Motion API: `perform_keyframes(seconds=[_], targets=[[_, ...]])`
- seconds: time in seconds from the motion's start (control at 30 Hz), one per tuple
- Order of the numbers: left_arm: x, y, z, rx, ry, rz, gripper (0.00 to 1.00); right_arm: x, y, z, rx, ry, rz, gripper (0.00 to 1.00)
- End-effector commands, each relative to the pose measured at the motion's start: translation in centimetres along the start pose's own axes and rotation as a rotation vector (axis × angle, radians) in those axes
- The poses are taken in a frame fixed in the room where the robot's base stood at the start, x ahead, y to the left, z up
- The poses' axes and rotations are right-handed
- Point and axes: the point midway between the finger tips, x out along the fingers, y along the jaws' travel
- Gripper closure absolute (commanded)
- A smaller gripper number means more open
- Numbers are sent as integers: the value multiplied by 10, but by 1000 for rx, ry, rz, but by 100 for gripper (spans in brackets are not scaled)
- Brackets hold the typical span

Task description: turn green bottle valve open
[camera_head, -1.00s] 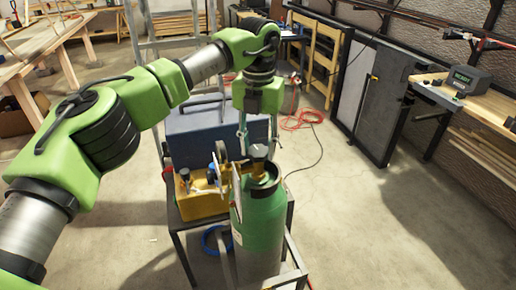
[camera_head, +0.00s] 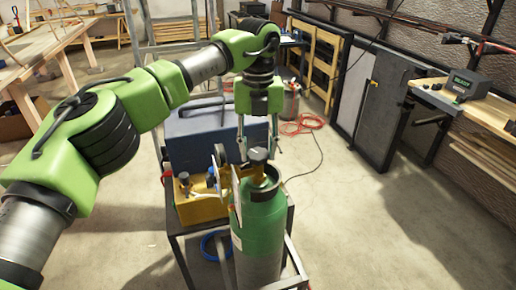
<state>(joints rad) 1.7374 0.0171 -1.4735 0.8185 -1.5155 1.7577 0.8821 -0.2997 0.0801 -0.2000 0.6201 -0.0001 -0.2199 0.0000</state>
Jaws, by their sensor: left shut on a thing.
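The green bottle (camera_head: 262,225) stands upright on a metal cart in the lower middle of the head view. Its dark valve knob (camera_head: 258,154) sits on top, inside the bottle's collar. My left gripper (camera_head: 258,150) points straight down over the bottle, with one finger on each side of the knob. It is shut on the valve. The far side of the knob and the exact finger contact are hard to see. My right gripper is not in view.
The cart (camera_head: 291,222) also holds a blue case (camera_head: 200,133) and a yellow box (camera_head: 203,208), close to the bottle's left. Thin plates stand beside its collar. A red hose (camera_head: 303,124) lies on the floor behind. The floor on the right is clear.

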Motion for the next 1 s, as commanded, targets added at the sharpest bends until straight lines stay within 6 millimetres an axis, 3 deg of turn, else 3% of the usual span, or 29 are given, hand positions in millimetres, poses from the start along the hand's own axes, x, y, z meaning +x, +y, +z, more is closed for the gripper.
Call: perform_keyframes(seconds=[0.13,0.17,0.2,0.23,0.67,0.77,1.0], targets=[[-3,0,2,-4,-8,-3,85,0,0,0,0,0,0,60],[-3,0,2,-4,-8,-3,61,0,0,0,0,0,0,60],[-3,0,2,-4,-8,-3,51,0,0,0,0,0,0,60],[-3,0,2,-4,-7,-3,46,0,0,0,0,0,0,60],[-7,0,1,0,-3,0,46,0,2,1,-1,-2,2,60],[-22,0,1,-2,-6,-1,46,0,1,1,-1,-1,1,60],[-77,-1,1,-5,-7,-3,46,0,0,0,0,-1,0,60]])
